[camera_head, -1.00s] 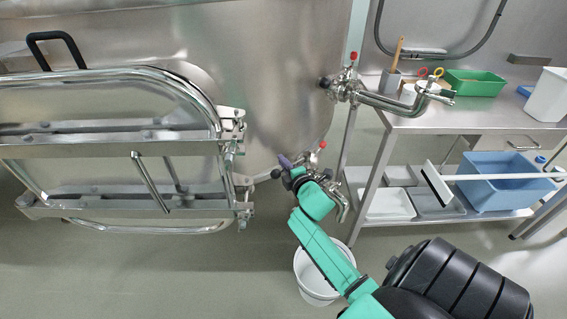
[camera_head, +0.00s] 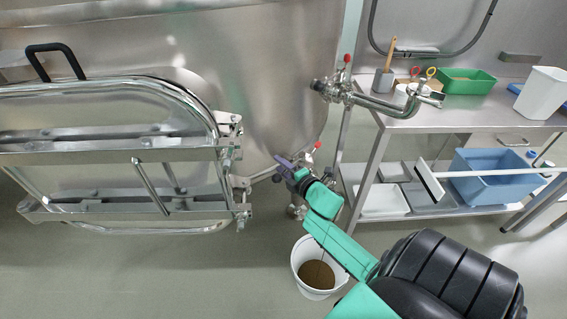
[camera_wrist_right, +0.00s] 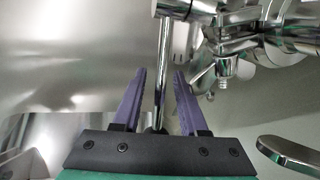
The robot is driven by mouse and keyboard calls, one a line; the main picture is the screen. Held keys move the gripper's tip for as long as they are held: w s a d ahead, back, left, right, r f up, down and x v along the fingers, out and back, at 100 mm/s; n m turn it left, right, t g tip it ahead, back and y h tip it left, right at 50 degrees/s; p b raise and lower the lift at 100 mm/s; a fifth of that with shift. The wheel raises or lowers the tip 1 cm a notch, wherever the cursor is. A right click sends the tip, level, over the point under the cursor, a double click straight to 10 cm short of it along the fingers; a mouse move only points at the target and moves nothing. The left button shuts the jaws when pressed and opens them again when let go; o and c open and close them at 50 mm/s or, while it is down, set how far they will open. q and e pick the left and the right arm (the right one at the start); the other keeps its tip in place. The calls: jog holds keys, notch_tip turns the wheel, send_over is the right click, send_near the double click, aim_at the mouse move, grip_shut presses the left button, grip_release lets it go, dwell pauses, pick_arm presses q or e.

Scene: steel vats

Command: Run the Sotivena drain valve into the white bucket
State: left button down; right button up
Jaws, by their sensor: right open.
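The lower drain valve (camera_head: 297,211) sits at the foot of the steel vat (camera_head: 285,70), partly hidden by my right arm. A red knob (camera_head: 317,145) shows beside it. My right gripper (camera_head: 284,162) is at this valve with its purple fingers open. In the right wrist view a thin steel rod (camera_wrist_right: 162,75) stands between the open fingers (camera_wrist_right: 160,85), with a gap on each side. The white bucket (camera_head: 308,249) stands on the floor below the valve, with brown liquid (camera_head: 317,274) in it. A thin line above the liquid may be a stream. No vat name is readable.
An upper pipe fitting (camera_head: 378,103) with a red knob juts from the vat. A steel table (camera_head: 420,122) at the right holds a green tray (camera_head: 467,80) and a white container (camera_head: 540,93); a blue bin (camera_head: 490,177) is on its lower shelf. Floor at the left is clear.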

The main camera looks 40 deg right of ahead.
jog(key=v, duration=1.4)
jog(key=shift+s, duration=0.35)
jog(key=shift+w+d, duration=0.1)
